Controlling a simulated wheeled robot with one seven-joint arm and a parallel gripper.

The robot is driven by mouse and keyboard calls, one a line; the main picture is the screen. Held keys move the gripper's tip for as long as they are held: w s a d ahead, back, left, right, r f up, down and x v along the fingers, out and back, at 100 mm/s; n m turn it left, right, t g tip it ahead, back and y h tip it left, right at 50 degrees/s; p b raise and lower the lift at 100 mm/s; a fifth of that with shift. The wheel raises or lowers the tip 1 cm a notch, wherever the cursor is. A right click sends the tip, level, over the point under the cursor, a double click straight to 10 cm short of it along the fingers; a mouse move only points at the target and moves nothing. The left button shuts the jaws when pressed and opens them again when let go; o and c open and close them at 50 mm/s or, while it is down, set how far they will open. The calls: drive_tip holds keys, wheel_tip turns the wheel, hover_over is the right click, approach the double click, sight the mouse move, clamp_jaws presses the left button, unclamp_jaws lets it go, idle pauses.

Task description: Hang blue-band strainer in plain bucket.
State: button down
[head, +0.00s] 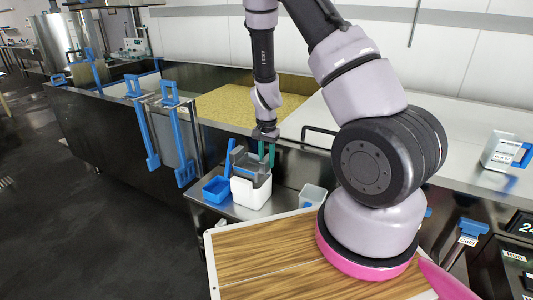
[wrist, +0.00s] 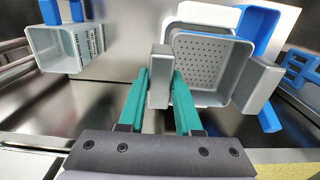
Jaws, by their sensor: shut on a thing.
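The strainer (wrist: 205,62) is a grey square basket with a perforated bottom, a blue edge and grey side lugs. In the head view the strainer (head: 251,169) sits at the mouth of the plain white bucket (head: 251,194), slightly tilted. The bucket's white rim (wrist: 203,13) shows beyond it in the wrist view. My gripper (wrist: 160,84) has its teal fingers shut on one grey lug of the strainer. In the head view my gripper (head: 266,152) is just above the strainer. Whether the other lug rests on the bucket rim is hidden.
A blue scoop-like tub (head: 216,189) stands left of the bucket on the steel shelf. A wooden board (head: 265,250) lies in front.

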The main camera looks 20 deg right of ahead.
sight(267, 171)
drive_tip(key=shift+f, duration=2.3)
drive_tip(key=shift+f, duration=0.45)
drive_tip(key=c, duration=0.5)
unclamp_jaws()
drive_tip(key=shift+r, duration=6)
